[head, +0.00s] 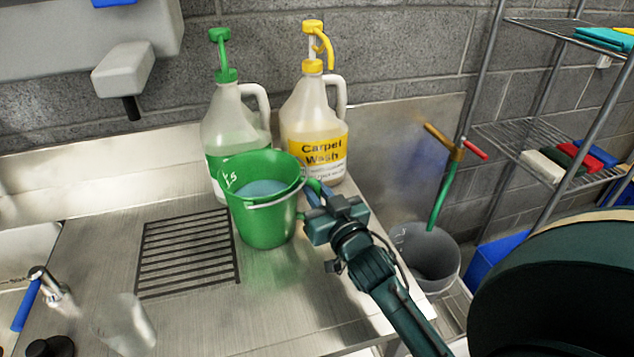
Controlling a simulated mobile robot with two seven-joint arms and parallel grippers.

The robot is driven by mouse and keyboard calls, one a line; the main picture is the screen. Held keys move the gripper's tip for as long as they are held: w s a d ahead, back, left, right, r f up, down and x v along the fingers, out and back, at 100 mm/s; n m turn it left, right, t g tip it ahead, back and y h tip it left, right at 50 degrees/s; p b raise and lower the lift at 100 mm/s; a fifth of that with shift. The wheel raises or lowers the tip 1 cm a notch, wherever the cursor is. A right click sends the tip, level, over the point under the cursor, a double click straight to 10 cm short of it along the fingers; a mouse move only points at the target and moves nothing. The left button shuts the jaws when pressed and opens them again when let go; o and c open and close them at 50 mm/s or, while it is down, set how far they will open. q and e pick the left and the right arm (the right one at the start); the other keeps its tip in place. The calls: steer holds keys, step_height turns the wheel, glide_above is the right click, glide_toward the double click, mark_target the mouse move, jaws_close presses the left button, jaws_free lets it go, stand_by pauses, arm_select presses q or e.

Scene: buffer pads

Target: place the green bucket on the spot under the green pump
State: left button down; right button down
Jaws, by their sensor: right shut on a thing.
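The green bucket (262,222) is upright at the middle of the steel counter, with bluish content inside and a metal handle across its front. My right gripper (318,200) is shut on the bucket's right side near the rim. I cannot tell whether the bucket's base touches the counter. The green pump (221,55) tops a jug (228,122) with a green label, standing behind the bucket and partly hidden by it. A dark striped grate (188,255) lies in the counter left of the bucket. My left gripper is not in view.
A Carpet Wash jug (315,120) with a yellow pump stands right of the green-pump jug. A faucet (52,288) and a clear glass (122,325) are at the lower left. A grey bin (425,255) and wire shelves (540,140) stand right of the counter.

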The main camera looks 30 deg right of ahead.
steer(key=shift+r, duration=0.2)
steer(key=c, duration=1.8)
jaws_free()
steer(key=shift+f, duration=0.25)
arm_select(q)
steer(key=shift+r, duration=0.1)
arm_select(e)
steer(key=o, duration=0.4)
steer(key=shift+r, duration=0.15)
steer(key=shift+s, duration=0.4)
arm_select(q)
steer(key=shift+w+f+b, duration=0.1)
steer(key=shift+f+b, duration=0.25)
steer(key=shift+b, duration=0.4)
arm_select(e)
steer(key=s, duration=0.7)
steer(key=s+a, duration=0.1)
steer(key=s, duration=0.3)
steer(key=shift+s+f, duration=0.15)
steer(key=shift+f, duration=0.2)
